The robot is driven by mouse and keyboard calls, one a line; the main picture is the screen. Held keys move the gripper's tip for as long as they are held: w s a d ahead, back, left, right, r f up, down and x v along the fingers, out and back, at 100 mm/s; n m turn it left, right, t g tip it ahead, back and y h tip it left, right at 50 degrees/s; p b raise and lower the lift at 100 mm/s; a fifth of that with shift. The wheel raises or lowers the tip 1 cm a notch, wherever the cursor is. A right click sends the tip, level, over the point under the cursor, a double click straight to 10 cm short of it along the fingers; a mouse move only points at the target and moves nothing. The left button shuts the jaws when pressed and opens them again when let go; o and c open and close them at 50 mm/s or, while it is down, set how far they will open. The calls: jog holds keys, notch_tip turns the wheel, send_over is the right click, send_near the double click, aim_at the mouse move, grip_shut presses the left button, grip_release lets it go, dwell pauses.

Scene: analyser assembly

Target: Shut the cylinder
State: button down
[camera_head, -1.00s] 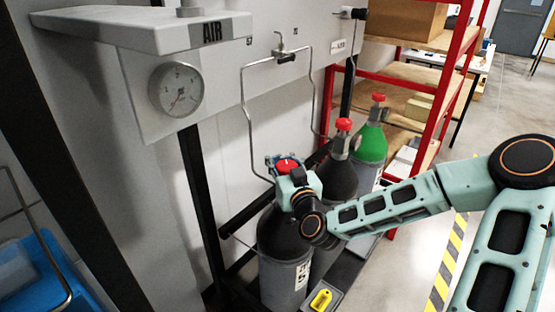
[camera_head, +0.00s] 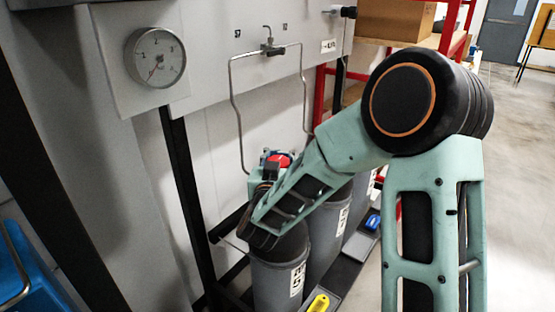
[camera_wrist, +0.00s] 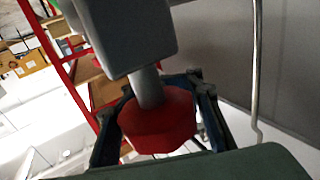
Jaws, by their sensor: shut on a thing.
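The near gas cylinder (camera_head: 277,277) is grey with a dark top and stands at the lower middle in the head view. Its red valve knob (camera_head: 279,160) shows at the top, partly hidden by my gripper. My gripper (camera_head: 272,158) is at the knob. In the wrist view the red knob (camera_wrist: 158,122) sits between the two dark fingers of my gripper (camera_wrist: 160,115), which are closed on it. A grey valve body and stem adjoin the knob in that view. The pressure gauge (camera_head: 155,57) is on the wall panel, its needle pointing to the lower left.
More cylinders (camera_head: 327,235) stand behind the near one, largely hidden by my arm. A thin metal pipe (camera_head: 236,110) runs down the panel close to my gripper. A yellow object (camera_head: 319,303) lies at the cylinder's base. Open floor is at the right.

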jog(key=d+m+g+h, duration=0.1)
jog(key=m+h, duration=0.1)
jog(key=h, duration=0.1)
jog(key=s+m+g+h, duration=0.1)
jog(key=m+g+h, duration=0.1)
jog(key=h, duration=0.1)
jog(key=d+m+g+h+b, duration=0.1)
jog(key=m+h, duration=0.1)
jog(key=h, duration=0.1)
jog(key=shift+s+d+f+m+g, duration=0.2)
jog(key=shift+s+d+m+g, duration=0.1)
jog(key=shift+d+g, duration=0.1)
jog(key=shift+s+d+f+m+g+h+p, duration=0.1)
jog(key=shift+s+d+m+g+h+p, duration=0.3)
jog(key=shift+m+g+h, duration=0.9)
jog(key=shift+s+d+r+m+g+h+p, duration=0.1)
jog(key=shift+s+m+g+h+p, duration=0.7)
jog(key=shift+g, duration=0.9)
jog(key=shift+s+d+f+m+g+h+p, duration=0.15)
jog(key=shift+m+g+h+p, duration=0.35)
jog(key=shift+m+g, duration=0.9)
jog(key=c, duration=1.7)
grip_release()
jog(key=shift+s, duration=0.1)
jog(key=shift+o, duration=1.2)
jog(key=shift+r, duration=0.2)
